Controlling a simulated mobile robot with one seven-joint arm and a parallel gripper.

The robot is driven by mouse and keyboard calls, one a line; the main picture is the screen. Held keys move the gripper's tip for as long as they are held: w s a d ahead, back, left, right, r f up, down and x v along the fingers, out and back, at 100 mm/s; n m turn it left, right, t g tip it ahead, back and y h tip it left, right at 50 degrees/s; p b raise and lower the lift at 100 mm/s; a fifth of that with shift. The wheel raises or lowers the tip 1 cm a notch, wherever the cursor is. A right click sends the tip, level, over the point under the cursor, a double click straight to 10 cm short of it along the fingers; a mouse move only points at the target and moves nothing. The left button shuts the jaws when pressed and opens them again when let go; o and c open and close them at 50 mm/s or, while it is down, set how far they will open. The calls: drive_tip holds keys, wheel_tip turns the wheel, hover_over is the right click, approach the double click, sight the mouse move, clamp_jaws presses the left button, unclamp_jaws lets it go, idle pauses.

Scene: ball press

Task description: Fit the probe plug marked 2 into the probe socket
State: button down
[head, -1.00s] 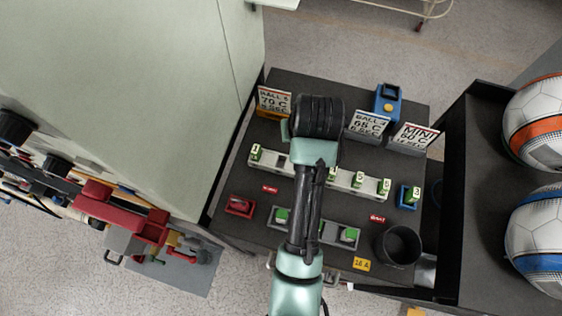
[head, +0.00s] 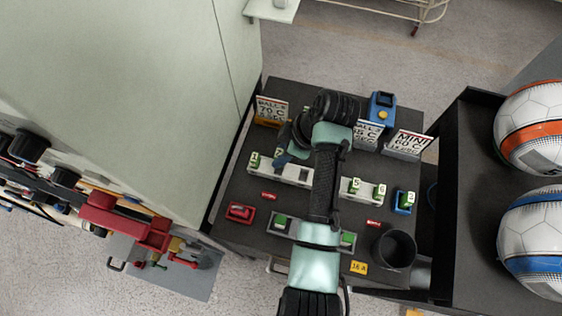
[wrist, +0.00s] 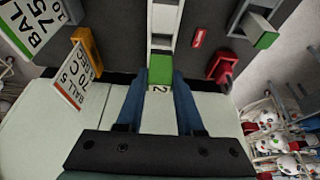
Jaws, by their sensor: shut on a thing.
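The plug marked 2 (wrist: 160,70) is a green-topped block with a white number label, held between my gripper's blue fingers in the wrist view. My gripper (head: 280,155) is shut on it over the left part of a pale rack (head: 297,175), just right of the plug marked 1 (head: 255,160). I cannot tell whether the plug is clear of the rack. A blue holder (head: 402,203) at the right has a green plug in it. A blue unit with a yellow button (head: 383,106) stands at the back. I cannot tell which thing is the probe socket.
Plugs marked 5 (head: 355,185) and 6 (head: 379,190) stand on the rack's right part. A red holder (head: 240,212) and a black cup (head: 393,250) are nearer. Sign cards (head: 408,143) line the back. A tall pale cabinet (head: 130,100) borders the left side.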

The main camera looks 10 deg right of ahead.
drive_tip(key=shift+f+p, duration=0.3)
drive_tip(key=shift+f, duration=2.55)
drive_tip(key=shift+f, duration=0.15)
drive_tip(key=c, duration=0.5)
unclamp_jaws()
drive_tip(key=shift+c, duration=0.2)
